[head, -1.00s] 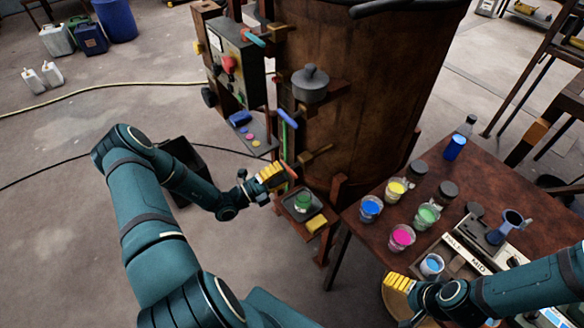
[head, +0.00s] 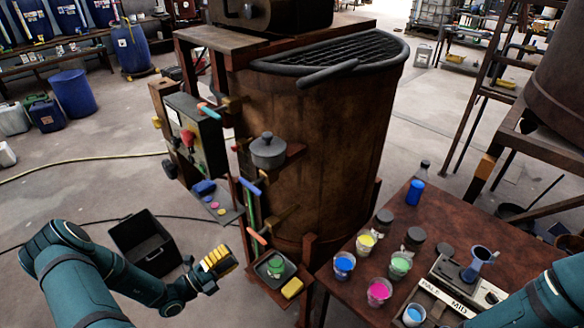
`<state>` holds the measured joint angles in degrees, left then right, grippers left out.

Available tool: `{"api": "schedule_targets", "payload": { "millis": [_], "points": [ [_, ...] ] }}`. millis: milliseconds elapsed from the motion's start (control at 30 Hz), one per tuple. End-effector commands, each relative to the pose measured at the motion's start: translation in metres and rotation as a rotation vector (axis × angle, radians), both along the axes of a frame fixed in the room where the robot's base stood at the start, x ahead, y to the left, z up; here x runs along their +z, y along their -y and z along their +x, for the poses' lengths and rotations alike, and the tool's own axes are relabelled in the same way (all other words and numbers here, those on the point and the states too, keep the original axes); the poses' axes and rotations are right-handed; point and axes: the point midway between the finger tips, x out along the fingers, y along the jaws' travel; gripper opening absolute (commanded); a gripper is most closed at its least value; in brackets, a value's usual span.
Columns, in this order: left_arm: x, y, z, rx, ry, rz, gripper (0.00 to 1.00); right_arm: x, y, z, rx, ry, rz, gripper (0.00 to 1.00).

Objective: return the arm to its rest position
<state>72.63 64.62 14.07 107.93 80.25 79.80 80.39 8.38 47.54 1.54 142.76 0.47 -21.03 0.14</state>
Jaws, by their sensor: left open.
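My left gripper (head: 217,262), with yellow fingers, is open and empty. It hangs to the left of the small drip tray (head: 262,270) at the vat's foot, apart from it. My left arm (head: 85,275) reaches in from the lower left, bent at the elbow. My right arm (head: 550,300) shows only in part at the lower right, over the table's edge; its gripper is out of view.
The brown vat (head: 320,140) stands in the middle, with a control box (head: 192,130) on its left. A green cup (head: 275,266) and a yellow sponge (head: 292,288) are at the tray. A black crate (head: 145,245) is on the floor. The table (head: 440,225) bears several paint cups.

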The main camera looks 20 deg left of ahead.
Motion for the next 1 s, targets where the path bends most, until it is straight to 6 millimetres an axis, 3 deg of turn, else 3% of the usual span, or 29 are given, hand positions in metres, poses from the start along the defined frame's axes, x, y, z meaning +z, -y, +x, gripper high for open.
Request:
{"api": "schedule_targets", "payload": {
  "millis": [133,233,367,500,567,700,800,1000],
  "points": [
    [-0.001,0.005,0.001,-0.014,-0.002,0.01,0.49,-0.001,0.0,0.0,0.0,0.0,0.0,0.85],
    [-0.006,0.028,0.003,-0.089,-0.008,0.075,0.49,-0.003,0.0,0.0,0.0,0.0,0.0,0.85],
    [-0.022,0.096,-0.003,-0.324,0.009,0.289,0.49,-0.011,0.0,-0.001,0.002,-0.002,-0.001,0.85],
    [-0.05,0.179,-0.039,-0.712,0.152,0.669,0.49,-0.023,-0.001,-0.002,0.004,-0.005,-0.001,0.85],
    [-0.064,0.202,-0.059,-0.877,0.26,0.839,0.49,-0.028,-0.001,-0.002,0.004,-0.006,-0.002,0.85],
    [-0.091,0.23,-0.098,-1.229,0.62,1.214,0.49,-0.039,-0.002,-0.003,0.005,-0.009,-0.003,0.85],
    [-0.107,0.235,-0.112,-1.437,0.963,1.455,0.49,-0.047,-0.002,-0.004,0.006,-0.011,-0.004,0.85],
    [-0.114,0.244,-0.102,-1.658,1.79,1.822,0.49,-0.062,-0.003,-0.005,0.009,-0.015,-0.005,0.85]
  ]
}}
